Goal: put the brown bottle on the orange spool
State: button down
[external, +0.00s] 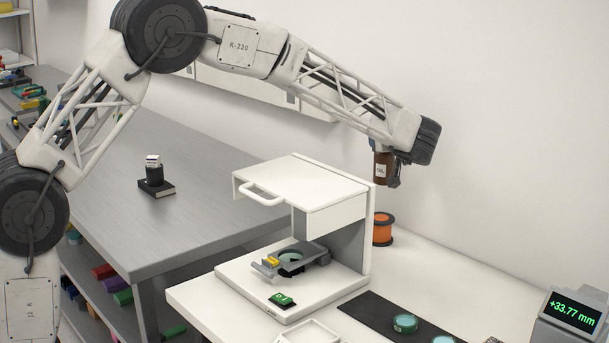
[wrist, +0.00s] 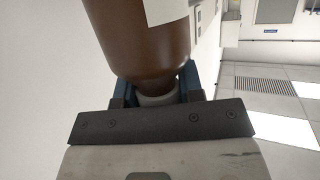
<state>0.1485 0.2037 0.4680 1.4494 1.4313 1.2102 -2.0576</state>
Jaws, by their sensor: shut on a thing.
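The brown bottle (external: 382,168) hangs upright below my wrist in the external view, with a white label on its side. In the wrist view the bottle (wrist: 140,50) fills the upper middle, with its pale cap or neck end between the blue fingers. My gripper (wrist: 157,92) is shut on the bottle at that end; in the external view the fingers are mostly hidden by the arm. The orange spool (external: 382,229) stands on the white bench behind the white instrument. The bottle is above the spool in the picture, with a visible gap between them.
The white interferometer (external: 310,190) with its raised box and handle stands left of the spool. A black mat (external: 370,313) with teal discs (external: 405,322) lies in front. A display (external: 572,312) reads +33.77 mm at the right. The bench right of the spool is clear.

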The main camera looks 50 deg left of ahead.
aim_at(381, 174)
jog(key=shift+f, duration=2.8)
jog(key=shift+f, duration=1.9)
jog(key=c, duration=0.8)
grip_release()
jog(key=shift+f, duration=0.15)
jog(key=shift+o, duration=0.2)
jog(key=shift+r, duration=0.2)
jog(key=v, duration=1.2)
